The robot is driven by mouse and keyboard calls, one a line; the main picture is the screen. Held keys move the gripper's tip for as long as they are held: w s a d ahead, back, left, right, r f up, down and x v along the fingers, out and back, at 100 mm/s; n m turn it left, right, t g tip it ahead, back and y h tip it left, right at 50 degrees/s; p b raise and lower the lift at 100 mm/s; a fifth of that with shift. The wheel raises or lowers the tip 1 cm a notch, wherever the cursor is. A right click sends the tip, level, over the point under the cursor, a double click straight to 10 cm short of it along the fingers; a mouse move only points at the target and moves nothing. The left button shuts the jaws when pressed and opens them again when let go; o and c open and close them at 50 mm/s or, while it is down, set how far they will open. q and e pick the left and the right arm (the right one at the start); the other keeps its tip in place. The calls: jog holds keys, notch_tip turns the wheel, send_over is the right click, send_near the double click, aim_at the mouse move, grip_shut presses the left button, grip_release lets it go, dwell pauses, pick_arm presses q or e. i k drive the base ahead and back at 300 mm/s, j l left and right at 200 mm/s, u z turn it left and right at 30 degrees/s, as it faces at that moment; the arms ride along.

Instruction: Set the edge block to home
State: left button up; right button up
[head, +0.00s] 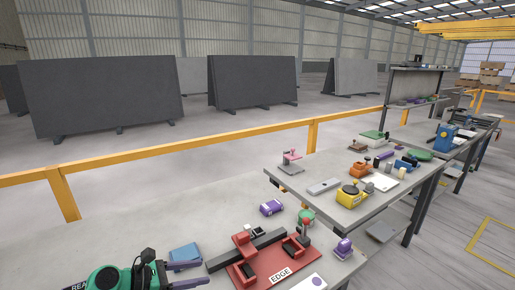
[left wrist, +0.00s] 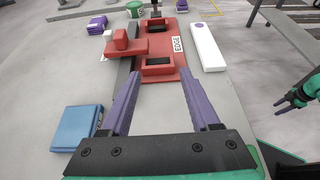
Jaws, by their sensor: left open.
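A red fixture with an EDGE label (head: 281,274) sits on the near table; its red base also shows in the left wrist view (left wrist: 162,72). A red block (head: 243,243) stands at the long dark bar running along the fixture, and it also shows in the left wrist view (left wrist: 122,41). Which red part is the edge block is not marked beyond the label. My left gripper (head: 206,272) has purple fingers, open and empty, left of the fixture; in the left wrist view (left wrist: 158,76) its fingertips point toward the fixture. My right gripper (left wrist: 286,104) shows small at the right.
A blue box (head: 185,252) lies beside my left gripper. A white block (left wrist: 207,47) lies right of the fixture. Purple blocks (head: 271,207) and a green round item (head: 306,216) stand behind it. A second table (head: 325,188) holds several parts.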

aim_at(241, 240)
jog(key=k, duration=1.15)
